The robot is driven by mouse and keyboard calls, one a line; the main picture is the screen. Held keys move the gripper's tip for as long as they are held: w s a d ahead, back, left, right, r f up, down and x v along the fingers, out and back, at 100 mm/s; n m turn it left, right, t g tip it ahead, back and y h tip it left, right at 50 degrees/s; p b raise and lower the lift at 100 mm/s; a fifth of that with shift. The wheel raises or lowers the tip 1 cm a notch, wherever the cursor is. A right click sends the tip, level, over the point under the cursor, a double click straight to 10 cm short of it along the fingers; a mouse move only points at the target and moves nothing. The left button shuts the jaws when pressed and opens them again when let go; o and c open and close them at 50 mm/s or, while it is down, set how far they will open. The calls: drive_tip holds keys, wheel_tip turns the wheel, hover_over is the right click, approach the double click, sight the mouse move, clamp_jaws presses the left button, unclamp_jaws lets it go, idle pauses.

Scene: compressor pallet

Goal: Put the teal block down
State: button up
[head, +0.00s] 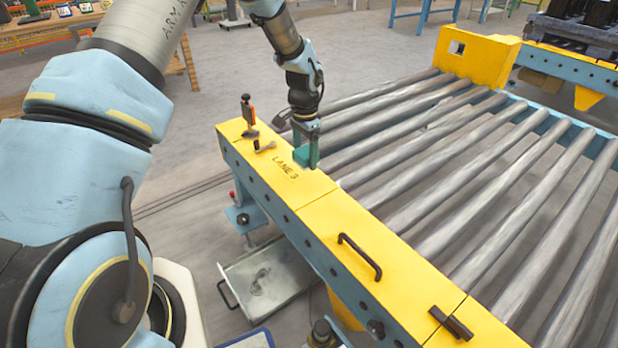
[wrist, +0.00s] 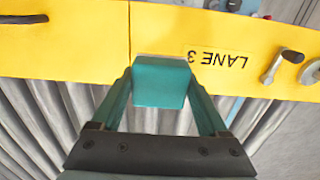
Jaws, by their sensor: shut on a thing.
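The teal block (wrist: 159,82) is between the two fingers of my gripper (wrist: 160,90) in the wrist view. The fingers are shut on its sides. In the head view my gripper (head: 306,150) points down at the inner edge of the yellow rail top (head: 315,212), beside the "LANE 3" label. The teal block (head: 302,147) shows there partly hidden by the fingers. I cannot tell whether the block touches the yellow top or hangs just above it.
Grey rollers (head: 450,150) run right of the rail. A black-and-orange handle (head: 248,112) and a small lever (head: 265,147) stand on the rail's far end. A black grab handle (head: 360,256) is nearer. The yellow top between label and grab handle is clear.

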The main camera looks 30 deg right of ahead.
sight(306, 187)
wheel_tip(306, 187, down, 10)
drive_tip(key=shift+d+r+p, duration=0.1)
drive_tip(key=shift+r+p, duration=0.1)
drive_tip(key=shift+p, duration=0.15)
